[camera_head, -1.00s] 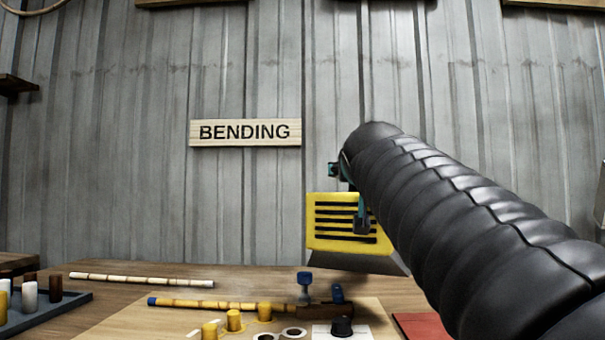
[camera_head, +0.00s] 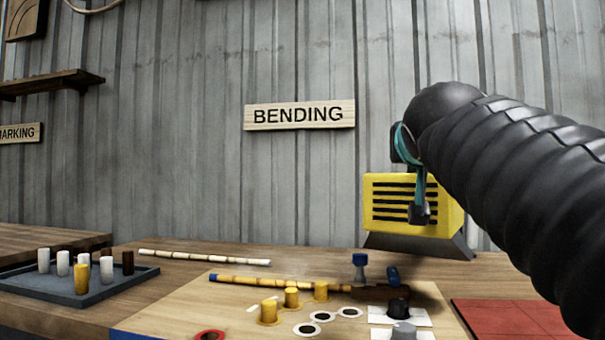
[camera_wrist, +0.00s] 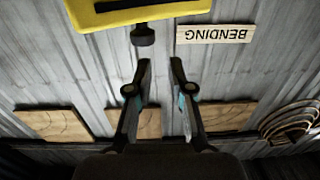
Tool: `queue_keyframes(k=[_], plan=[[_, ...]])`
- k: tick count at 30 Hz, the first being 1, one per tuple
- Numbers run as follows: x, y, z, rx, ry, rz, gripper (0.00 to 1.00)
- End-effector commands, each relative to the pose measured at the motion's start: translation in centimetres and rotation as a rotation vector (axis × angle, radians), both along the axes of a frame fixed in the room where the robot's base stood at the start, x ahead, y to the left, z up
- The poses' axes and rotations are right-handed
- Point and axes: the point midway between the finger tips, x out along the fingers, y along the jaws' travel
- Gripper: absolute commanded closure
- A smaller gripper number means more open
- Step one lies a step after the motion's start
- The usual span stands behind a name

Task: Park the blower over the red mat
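The blower appears to be the yellow box (camera_head: 395,222) with black slots, upright on a dark base at the back of the bench. Its yellow edge and a dark knob also show at the top of the upside-down wrist view (camera_wrist: 130,12). The red mat (camera_head: 520,318) lies flat on the bench at the lower right, partly cut off and partly behind my arm. My gripper (camera_head: 420,212) is in front of the blower in the head view. In the wrist view my gripper (camera_wrist: 160,75) has its fingers apart with nothing between them.
A wooden board (camera_head: 180,315) carries a bamboo pole (camera_head: 245,282), yellow pegs (camera_head: 291,297) and dark knobs (camera_head: 398,305). A grey tray (camera_head: 60,290) with several small cylinders stands at left. A pale rod (camera_head: 205,257) lies behind. A BENDING sign (camera_head: 300,115) hangs on the wall.

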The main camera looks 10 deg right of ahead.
Motion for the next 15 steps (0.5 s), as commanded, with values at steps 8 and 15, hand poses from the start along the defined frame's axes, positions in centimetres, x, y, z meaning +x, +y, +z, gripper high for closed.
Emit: queue_keyframes(k=[8, 15], plan=[[11.0, 11.9, -6.9, -0.096, 0.179, 0.218, 1.0], [16.7, 21.0, -14.2, -0.536, 0.464, 0.193, 1.0]])
